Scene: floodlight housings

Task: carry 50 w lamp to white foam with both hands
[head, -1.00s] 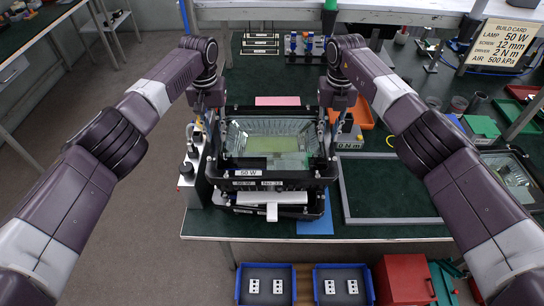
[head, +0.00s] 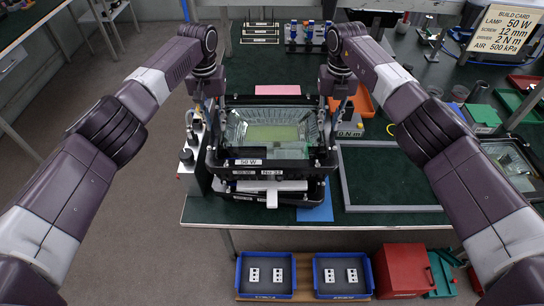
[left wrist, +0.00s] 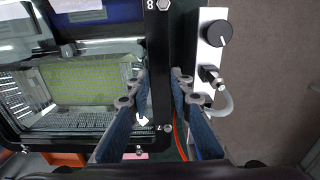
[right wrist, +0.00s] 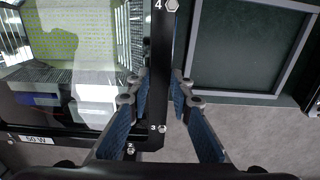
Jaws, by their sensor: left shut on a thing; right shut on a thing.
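The 50 W lamp (head: 268,131) is a black-framed floodlight housing with a silvery reflector, a yellow-green panel and a "50 W" label on its front edge. It appears level, over another dark housing. My left gripper (head: 207,106) is shut on its left rim; the left wrist view shows the fingers (left wrist: 157,98) on both sides of the black frame. My right gripper (head: 338,108) is shut on its right rim, its fingers (right wrist: 160,98) likewise astride the frame. I cannot make out the white foam. Whether the lamp touches the housing below is unclear.
A pink pad (head: 278,90) lies behind the lamp and a blue pad (head: 316,208) in front of it. A grey device with a knob (head: 191,158) stands close at left. A grey rectangular frame (head: 345,185) lies at right, around bare green tabletop. An orange tray (head: 364,100) is behind it.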

